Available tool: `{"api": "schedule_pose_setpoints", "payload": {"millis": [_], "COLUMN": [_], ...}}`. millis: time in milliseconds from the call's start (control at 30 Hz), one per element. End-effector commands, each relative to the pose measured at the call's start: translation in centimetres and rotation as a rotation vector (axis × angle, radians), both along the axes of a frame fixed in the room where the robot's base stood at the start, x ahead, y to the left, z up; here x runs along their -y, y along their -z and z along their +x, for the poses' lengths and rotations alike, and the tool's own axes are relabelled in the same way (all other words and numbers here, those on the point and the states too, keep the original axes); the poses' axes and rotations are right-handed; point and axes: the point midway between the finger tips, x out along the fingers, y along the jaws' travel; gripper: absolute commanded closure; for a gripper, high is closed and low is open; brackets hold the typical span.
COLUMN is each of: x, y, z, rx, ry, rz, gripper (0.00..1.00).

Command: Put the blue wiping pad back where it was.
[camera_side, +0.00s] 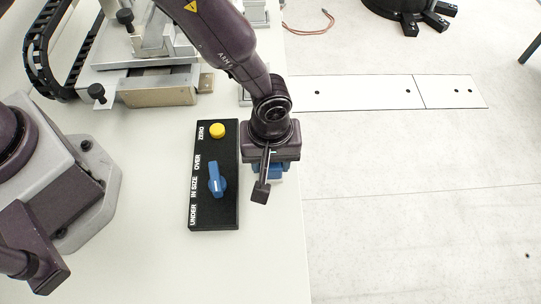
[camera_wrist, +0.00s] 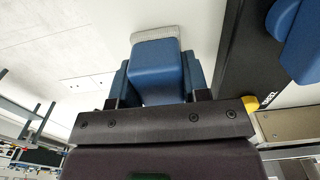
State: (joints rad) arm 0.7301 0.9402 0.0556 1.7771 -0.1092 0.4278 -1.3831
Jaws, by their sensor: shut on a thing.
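The blue wiping pad (camera_wrist: 155,56) is a blue block with a light grey layer along its far end in the wrist view. My gripper (camera_wrist: 155,88) is shut on it, with a finger on each side. In the side view my gripper (camera_side: 270,158) points down near the table's right edge, and a little of the blue pad (camera_side: 272,172) shows below it, mostly hidden. I cannot tell whether the pad touches the table.
A black control panel (camera_side: 229,160) with a yellow button (camera_side: 217,131) and a blue knob (camera_side: 216,180) lies just left of my gripper. Metal fixtures (camera_side: 150,85) stand behind. The white table (camera_side: 150,275) is clear in front; its edge drops off at the right.

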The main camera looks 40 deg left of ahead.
Motion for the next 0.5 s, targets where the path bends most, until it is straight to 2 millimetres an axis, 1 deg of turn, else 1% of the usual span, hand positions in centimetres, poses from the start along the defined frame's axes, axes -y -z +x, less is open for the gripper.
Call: {"api": "schedule_pose_setpoints", "payload": {"millis": [267,300,367,400,500], "x": [0.01,0.02,0.01,0.01,0.01], "y": [0.24,0.22,0.2,0.2,0.2], "z": [0.01,0.02,0.01,0.01,0.01], "rx": [0.0,0.001,0.001,0.001,0.001], "ry": [0.0,0.0,0.0,0.0,0.0], "rz": [0.0,-0.001,-0.001,-0.001,-0.001], "gripper": [0.8,0.51,0.37,0.32,0.32]}}
